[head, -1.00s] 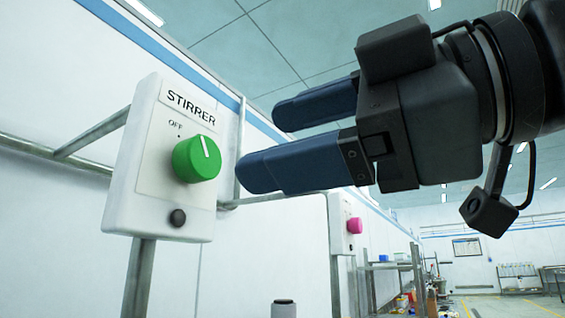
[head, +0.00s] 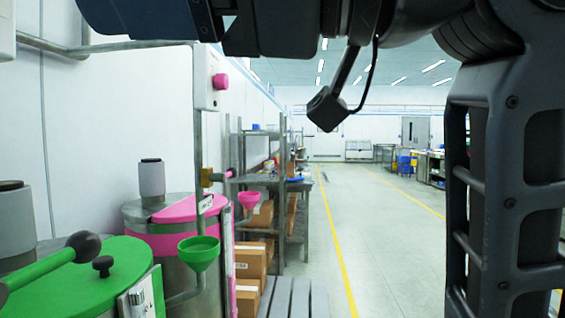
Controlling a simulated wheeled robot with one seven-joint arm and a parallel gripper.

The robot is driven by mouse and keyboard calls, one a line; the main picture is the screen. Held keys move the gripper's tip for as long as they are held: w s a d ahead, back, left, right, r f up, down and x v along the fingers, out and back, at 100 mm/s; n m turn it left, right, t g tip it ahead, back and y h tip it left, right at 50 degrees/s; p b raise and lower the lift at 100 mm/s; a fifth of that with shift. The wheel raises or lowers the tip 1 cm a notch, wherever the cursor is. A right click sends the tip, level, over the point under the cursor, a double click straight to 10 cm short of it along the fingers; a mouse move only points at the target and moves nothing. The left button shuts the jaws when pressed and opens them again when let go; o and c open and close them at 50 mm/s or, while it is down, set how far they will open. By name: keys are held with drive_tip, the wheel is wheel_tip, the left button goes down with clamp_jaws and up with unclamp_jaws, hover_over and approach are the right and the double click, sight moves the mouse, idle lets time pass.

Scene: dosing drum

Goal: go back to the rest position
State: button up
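My gripper (head: 165,18) is at the top left of the head view, partly cut off by the top edge. Only the underside of its blue fingers shows, so whether it is open or shut cannot be told. Nothing is seen hanging from it. My arm runs across the top and down the right side. A corner of a pale box (head: 7,30) shows at the top left edge; its front and any knob are out of view.
A drum with a green lid (head: 105,272) and a green funnel (head: 198,254) stand at lower left. Behind are a pink-lidded drum (head: 180,208), a pink knob (head: 220,82) on a post and shelves with boxes (head: 250,260). The floor (head: 375,230) at centre right is open.

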drive_tip(key=w+d+f+m+t+h, duration=0.1)
drive_tip(key=w+d+f+m+t, duration=0.2)
drive_tip(key=w+f+m+t, duration=0.4)
drive_tip(key=w+d+f+m+t+h, duration=0.15)
drive_tip(key=d+f+m, duration=0.3)
drive_tip(key=f, duration=0.45)
drive_tip(key=s+d+f+m+t+h+p, duration=0.1)
drive_tip(key=d+f+m+t+h, duration=0.3)
drive_tip(key=f, duration=0.5)
drive_tip(key=s+d+f+m+t+h, duration=0.1)
drive_tip(key=d+f+m+t+h, duration=0.1)
drive_tip(key=d+f+m+h, duration=0.45)
drive_tip(key=s+d+f+m+h, duration=0.2)
drive_tip(key=s+d+f, duration=0.1)
drive_tip(key=s+f, duration=0.4)
drive_tip(key=s+d+f+m+h, duration=0.2)
drive_tip(key=s+d+f, duration=0.3)
drive_tip(key=f, duration=0.4)
drive_tip(key=s+d+f+g+h+p, duration=0.1)
drive_tip(key=s+d+g+h, duration=0.1)
drive_tip(key=s, duration=1.8)
drive_tip(key=shift+d+f+g, duration=0.15)
drive_tip(key=shift+d+g, duration=0.2)
drive_tip(key=shift+d, duration=0.55)
